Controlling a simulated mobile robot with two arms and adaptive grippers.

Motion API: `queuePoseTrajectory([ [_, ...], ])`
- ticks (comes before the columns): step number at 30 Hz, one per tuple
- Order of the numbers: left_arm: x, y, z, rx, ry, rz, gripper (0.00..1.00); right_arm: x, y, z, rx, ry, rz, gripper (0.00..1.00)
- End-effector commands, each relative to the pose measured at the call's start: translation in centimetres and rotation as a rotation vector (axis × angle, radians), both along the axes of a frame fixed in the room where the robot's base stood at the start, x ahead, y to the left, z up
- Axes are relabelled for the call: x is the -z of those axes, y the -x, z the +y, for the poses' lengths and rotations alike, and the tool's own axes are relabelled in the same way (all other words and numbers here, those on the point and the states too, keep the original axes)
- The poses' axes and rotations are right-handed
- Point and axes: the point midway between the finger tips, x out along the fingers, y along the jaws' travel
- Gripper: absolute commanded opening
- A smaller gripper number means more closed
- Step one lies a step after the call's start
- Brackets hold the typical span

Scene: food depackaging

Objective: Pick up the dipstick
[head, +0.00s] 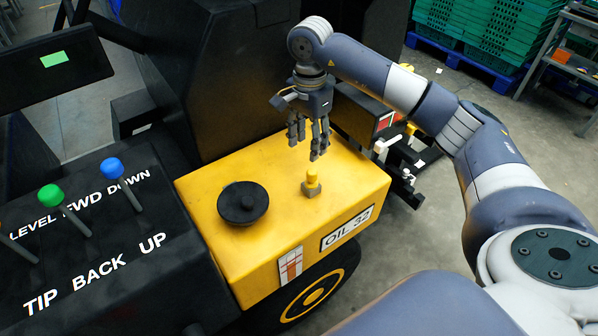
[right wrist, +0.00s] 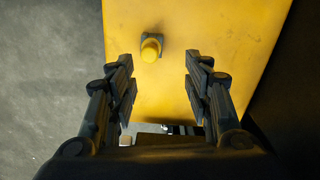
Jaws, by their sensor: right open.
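The dipstick (head: 312,178) has a yellow knob and stands upright in a dark grey fitting (head: 311,190) on the yellow tank top marked OIL 32. My right gripper (head: 308,150) hangs above it, pointing down, open and empty, with a clear gap to the knob. In the right wrist view the dipstick's yellow knob (right wrist: 150,50) lies beyond the fingertips and left of the middle between the open fingers (right wrist: 158,66). The dipstick's shaft is hidden in the tank. My left gripper is in neither view.
A round black cap (head: 243,202) sits on the yellow tank (head: 215,178) left of the dipstick. A control panel with green (head: 50,195) and blue (head: 111,168) knobbed levers is at left. A black upright body (head: 220,80) rises behind. Green crates (head: 485,35) stand at far right.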

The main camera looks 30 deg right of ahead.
Motion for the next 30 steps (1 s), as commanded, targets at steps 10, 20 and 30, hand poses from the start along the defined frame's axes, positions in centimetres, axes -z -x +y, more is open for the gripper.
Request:
queuePoseTrajectory([
  [10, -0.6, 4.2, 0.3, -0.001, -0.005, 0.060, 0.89, 4.7, 0.3, -0.3, 0.002, 0.009, 0.007, 0.46],
  [20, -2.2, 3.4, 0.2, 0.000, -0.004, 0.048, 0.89, 7.9, 0.9, -0.4, 0.002, 0.007, 0.011, 0.46],
  [30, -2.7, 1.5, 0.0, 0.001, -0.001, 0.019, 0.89, 10.6, 0.8, -0.4, 0.001, 0.007, 0.003, 0.46],
])
